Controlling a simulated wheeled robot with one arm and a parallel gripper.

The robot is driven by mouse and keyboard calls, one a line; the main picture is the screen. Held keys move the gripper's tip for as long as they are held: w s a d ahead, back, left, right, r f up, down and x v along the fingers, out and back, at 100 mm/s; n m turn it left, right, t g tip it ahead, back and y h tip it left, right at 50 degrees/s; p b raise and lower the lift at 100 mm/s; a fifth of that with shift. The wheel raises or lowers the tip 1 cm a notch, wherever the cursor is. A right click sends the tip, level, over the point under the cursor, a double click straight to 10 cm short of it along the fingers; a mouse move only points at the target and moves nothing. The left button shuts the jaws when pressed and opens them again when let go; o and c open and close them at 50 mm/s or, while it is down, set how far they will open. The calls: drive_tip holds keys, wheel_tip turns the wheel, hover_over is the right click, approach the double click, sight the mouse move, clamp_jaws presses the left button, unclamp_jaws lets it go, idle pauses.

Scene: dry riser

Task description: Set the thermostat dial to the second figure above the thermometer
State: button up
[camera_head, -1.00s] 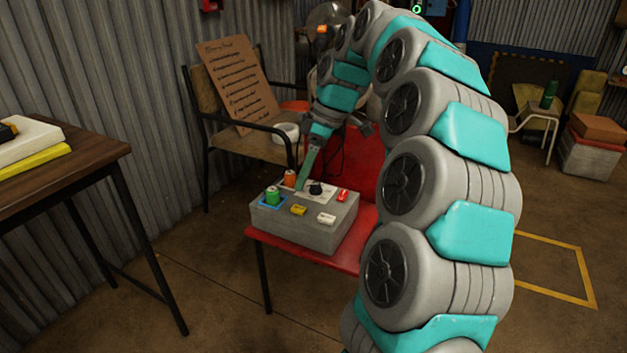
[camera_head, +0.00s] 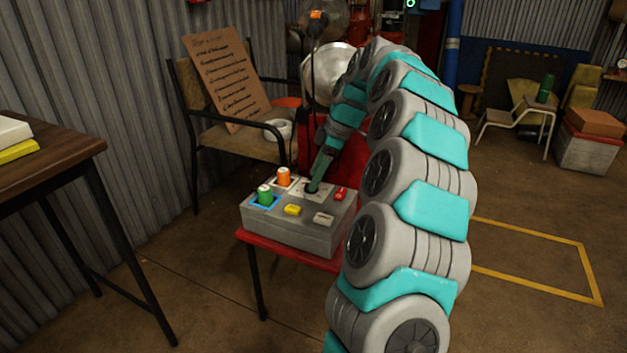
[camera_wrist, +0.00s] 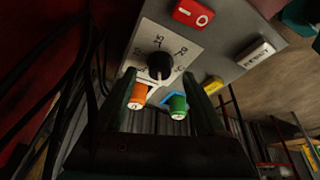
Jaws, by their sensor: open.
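The thermostat dial is a round black knob (camera_wrist: 159,66) on a white plate (camera_wrist: 182,36) with printed figures around it, including 15 and 20. The plate (camera_head: 303,194) is on top of a grey box (camera_head: 288,233) in the head view. My gripper (camera_head: 314,188) points down at the dial from above; it mostly hides the dial there. In the wrist view my gripper (camera_wrist: 160,76) is open, its fingers on either side of the dial; I cannot tell whether they touch it. The dial's exact setting is too small to read. I cannot make out a thermometer.
The box also holds a green cylinder (camera_head: 264,196), an orange cylinder (camera_head: 283,176), a yellow button (camera_head: 292,210), a white RESET button (camera_wrist: 256,53) and a red switch (camera_wrist: 193,13). A wooden table (camera_head: 50,165) stands left. A chair with a written board (camera_head: 232,85) is behind.

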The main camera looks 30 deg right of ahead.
drive_tip(key=shift+x, duration=0.8)
clamp_jaws()
